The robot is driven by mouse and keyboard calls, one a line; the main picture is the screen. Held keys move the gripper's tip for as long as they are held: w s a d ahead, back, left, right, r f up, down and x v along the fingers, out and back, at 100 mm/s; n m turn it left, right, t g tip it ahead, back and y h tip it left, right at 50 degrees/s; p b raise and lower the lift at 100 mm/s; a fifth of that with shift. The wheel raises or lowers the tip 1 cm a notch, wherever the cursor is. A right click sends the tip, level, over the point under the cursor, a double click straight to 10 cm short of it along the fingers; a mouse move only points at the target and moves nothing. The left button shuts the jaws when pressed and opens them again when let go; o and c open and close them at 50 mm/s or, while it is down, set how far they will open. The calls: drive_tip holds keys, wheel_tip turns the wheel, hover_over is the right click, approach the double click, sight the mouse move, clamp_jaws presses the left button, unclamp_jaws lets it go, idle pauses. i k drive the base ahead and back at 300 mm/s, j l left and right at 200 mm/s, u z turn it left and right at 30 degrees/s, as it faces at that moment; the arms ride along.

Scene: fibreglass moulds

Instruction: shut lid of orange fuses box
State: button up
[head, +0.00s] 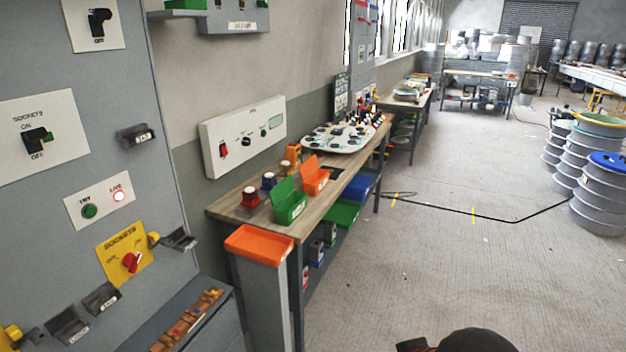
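A small orange box (317,187) sits on the wooden bench, behind and to the right of a similar green box. Its orange lid (309,164) stands up, so the box is open. Any label on it is too small to read, so I cannot confirm that it is the fuses box. A dark rounded part of my own arm shows at the bottom edge, well apart from the bench. My gripper's fingers do not show.
The green box (291,212) also has its lid raised. An orange-topped grey bin (258,245) stands at the bench's near end. A grey switch cabinet (80,160) fills the left. Grey drums (597,195) stand at right. The floor (440,260) between is largely clear.

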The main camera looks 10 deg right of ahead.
sight(306, 167)
drive_tip(key=i+l, duration=0.15)
drive_tip(key=i, duration=0.3)
drive_tip(key=i+l, duration=0.15)
drive_tip(key=i, duration=0.25)
drive_tip(key=i+l+z, duration=0.1)
drive_tip(key=i, duration=0.35)
